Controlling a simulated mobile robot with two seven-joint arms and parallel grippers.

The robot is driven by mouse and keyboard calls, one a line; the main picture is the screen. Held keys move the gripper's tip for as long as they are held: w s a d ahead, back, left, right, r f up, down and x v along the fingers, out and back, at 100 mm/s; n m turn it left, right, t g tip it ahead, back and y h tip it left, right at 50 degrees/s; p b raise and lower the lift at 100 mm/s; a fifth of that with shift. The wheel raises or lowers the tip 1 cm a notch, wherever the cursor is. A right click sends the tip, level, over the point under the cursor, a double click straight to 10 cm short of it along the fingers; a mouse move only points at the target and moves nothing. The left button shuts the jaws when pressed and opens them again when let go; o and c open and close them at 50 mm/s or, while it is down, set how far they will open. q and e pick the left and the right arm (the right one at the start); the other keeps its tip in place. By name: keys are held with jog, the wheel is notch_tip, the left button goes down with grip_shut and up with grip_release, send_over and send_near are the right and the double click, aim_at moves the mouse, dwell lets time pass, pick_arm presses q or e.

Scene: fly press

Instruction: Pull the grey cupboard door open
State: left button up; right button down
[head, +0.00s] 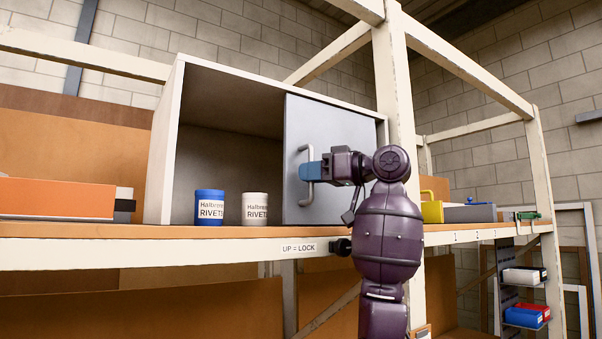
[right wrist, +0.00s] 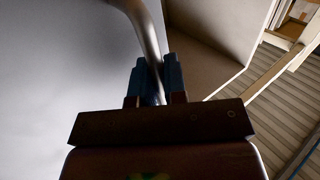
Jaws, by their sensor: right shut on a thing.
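The grey cupboard (head: 168,140) stands on the wooden shelf, and its left part is open to view. The flat grey door (head: 330,115) covers its right part; I cannot tell whether it stands slightly ajar. A bar handle (head: 302,165) is upright near the door's left edge. My right gripper (head: 309,171) has its blue fingers shut around the handle. In the right wrist view, the fingers (right wrist: 159,82) sit on both sides of the handle bar (right wrist: 151,45), with the door's grey face (right wrist: 60,60) at left. My left gripper is out of view.
A blue rivet tin (head: 209,207) and a white rivet tin (head: 255,209) stand left of the door, near the shelf's front edge (head: 120,254). An orange box (head: 55,197) lies at far left. A post (head: 393,80) rises beside the cupboard, behind my right arm.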

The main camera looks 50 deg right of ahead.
jog(key=shift+s+d, duration=0.2)
jog(key=shift+d, duration=0.55)
jog(key=c, duration=1.2)
grip_release()
jog(key=b+v, duration=0.2)
jog(key=v, duration=0.8)
jog(key=shift+s, duration=0.4)
jog(key=shift+d, duration=0.15)
